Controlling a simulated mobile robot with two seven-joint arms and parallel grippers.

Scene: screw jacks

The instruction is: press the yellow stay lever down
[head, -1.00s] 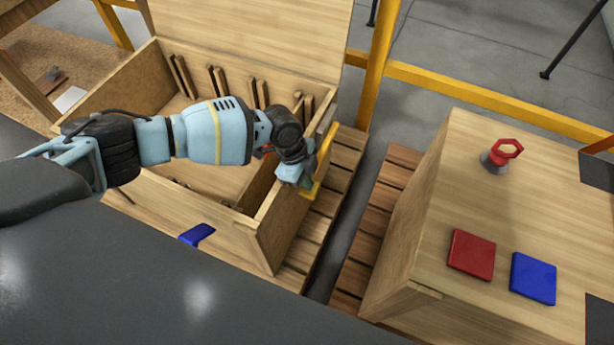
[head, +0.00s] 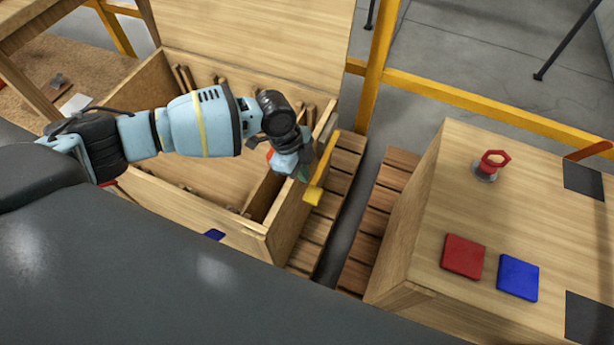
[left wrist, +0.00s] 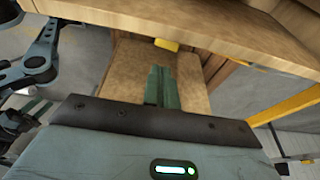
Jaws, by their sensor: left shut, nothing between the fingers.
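The yellow stay lever (head: 315,193) is on the right outer side of an open wooden box (head: 290,225). It runs along that wall, partly hidden by my left gripper. My left gripper (head: 304,171) is shut and empty, at the top of the right wall, right beside the lever. I cannot tell whether they touch. In the left wrist view the shut green fingers (left wrist: 162,86) point toward a wooden surface, and a small yellow piece (left wrist: 167,45) shows beyond their tips. My right gripper is not in view.
The box lid (head: 255,35) stands open at the back. Slatted pallets (head: 388,215) lie under and beside the box. A yellow rail (head: 480,102) runs behind.

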